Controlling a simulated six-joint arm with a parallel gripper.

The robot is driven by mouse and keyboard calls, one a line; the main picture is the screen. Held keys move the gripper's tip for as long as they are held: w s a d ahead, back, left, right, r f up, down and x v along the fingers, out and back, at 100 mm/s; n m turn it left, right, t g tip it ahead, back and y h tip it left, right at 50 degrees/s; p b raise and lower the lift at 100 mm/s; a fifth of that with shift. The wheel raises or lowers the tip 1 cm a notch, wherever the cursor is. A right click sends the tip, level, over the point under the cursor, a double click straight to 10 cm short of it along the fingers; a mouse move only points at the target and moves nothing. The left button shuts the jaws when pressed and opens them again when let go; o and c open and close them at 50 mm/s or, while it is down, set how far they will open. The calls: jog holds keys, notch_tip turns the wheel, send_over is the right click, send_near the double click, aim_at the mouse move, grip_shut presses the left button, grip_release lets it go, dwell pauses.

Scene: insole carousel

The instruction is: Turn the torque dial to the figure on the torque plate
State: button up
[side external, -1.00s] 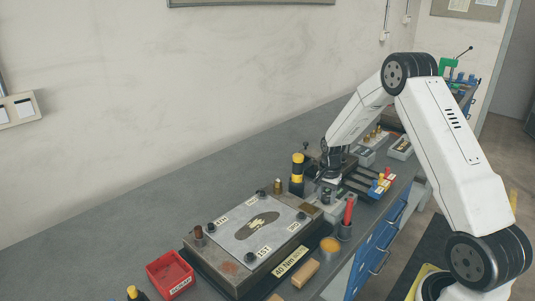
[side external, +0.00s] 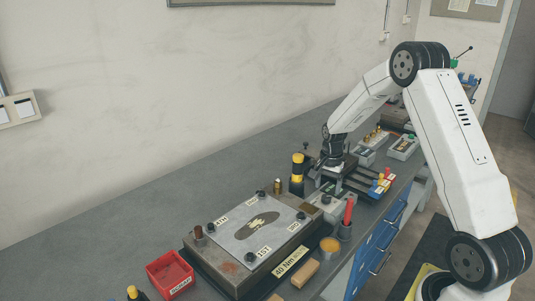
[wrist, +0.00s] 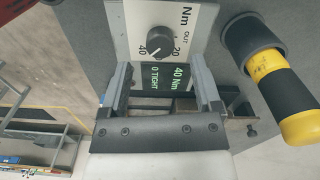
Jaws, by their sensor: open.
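The torque dial (wrist: 160,43) is a black round knob on a white scale panel (wrist: 127,18) marked Nm, OUT, 20 and 40. A pale mark on the knob points to the lower left, close to the 40. A small display (wrist: 170,77) below it reads 40 Nm and 0 TIGHT. My gripper (wrist: 161,68) is open and empty, its fingers apart on either side of the display, with the dial beyond the tips. In the side view my gripper (side external: 331,168) hangs over the bench. The torque plate (side external: 291,262) reads 40 Nm.
A yellow and black driver (wrist: 277,85) stands in a dark holder right of my gripper in the wrist view. In the side view, a fixture plate (side external: 235,237), a red tray (side external: 170,274) and a red-handled tool (side external: 348,212) sit nearby. The rear left bench is clear.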

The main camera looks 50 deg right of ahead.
aim_at(325, 198)
jog(key=shift+r, duration=1.9)
jog(key=shift+a+r+n, duration=0.1)
jog(key=shift+a+n, duration=0.2)
jog(key=shift+a, duration=0.25)
jog(key=s+a+r+n+t, duration=0.1)
jog(key=s+a+n, duration=0.5)
jog(key=a, duration=0.5)
jog(key=s+a+r+n+t, duration=0.1)
jog(key=s+a+n, duration=0.6)
jog(key=a, duration=0.5)
jog(key=shift+n+t, duration=0.3)
jog(key=shift+n, duration=0.9)
